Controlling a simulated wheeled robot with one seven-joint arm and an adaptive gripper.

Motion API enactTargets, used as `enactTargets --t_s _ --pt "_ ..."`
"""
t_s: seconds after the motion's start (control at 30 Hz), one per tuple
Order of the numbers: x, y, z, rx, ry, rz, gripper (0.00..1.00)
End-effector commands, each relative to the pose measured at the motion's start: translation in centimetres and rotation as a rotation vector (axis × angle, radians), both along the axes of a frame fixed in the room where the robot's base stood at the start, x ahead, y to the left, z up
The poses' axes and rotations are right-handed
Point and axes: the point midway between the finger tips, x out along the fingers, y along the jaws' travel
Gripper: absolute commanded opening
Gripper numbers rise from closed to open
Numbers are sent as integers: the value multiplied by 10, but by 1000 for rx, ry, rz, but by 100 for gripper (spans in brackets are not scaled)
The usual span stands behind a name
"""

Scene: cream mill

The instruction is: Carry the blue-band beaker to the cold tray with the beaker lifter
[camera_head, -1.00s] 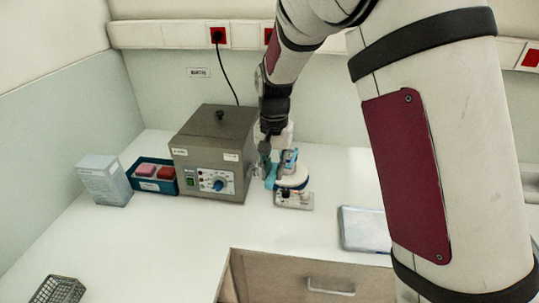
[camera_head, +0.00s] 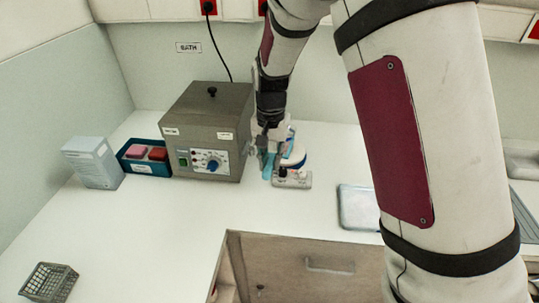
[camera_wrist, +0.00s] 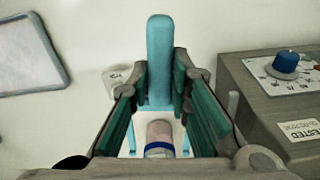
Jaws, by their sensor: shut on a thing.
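My gripper (camera_wrist: 160,95) is shut on the light-blue upright handle (camera_wrist: 160,45) of the beaker lifter, between its teal pads. Below the fingers, the blue-band beaker (camera_wrist: 158,135) shows as a pale cylinder with a dark blue ring; thin light-blue lifter parts show on either side of it. I cannot tell whether the lifter bears its weight. In the head view my gripper (camera_head: 268,140) and the lifter (camera_head: 268,165) are beside a round white-and-blue-topped device (camera_head: 292,178); the beaker is not clear there. A flat pale metal tray (camera_head: 357,208), probably the cold tray, lies to the right.
The grey bath (camera_head: 208,130) stands close left of my gripper; its blue knob (camera_wrist: 287,62) shows in the wrist view. Further left are a blue bin (camera_head: 145,168) with pink and red items and a white box (camera_head: 92,162). A wire basket (camera_head: 48,282) sits front left.

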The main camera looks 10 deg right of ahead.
Motion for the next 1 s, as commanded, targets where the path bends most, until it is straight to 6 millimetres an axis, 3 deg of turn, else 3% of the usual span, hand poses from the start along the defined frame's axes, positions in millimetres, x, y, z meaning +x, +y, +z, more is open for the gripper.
enactTargets --t_s 0.57,1.0 --pt "6 -3 -38 0 0 0 0" --pt "32 -15 -38 0 -1 0 0"
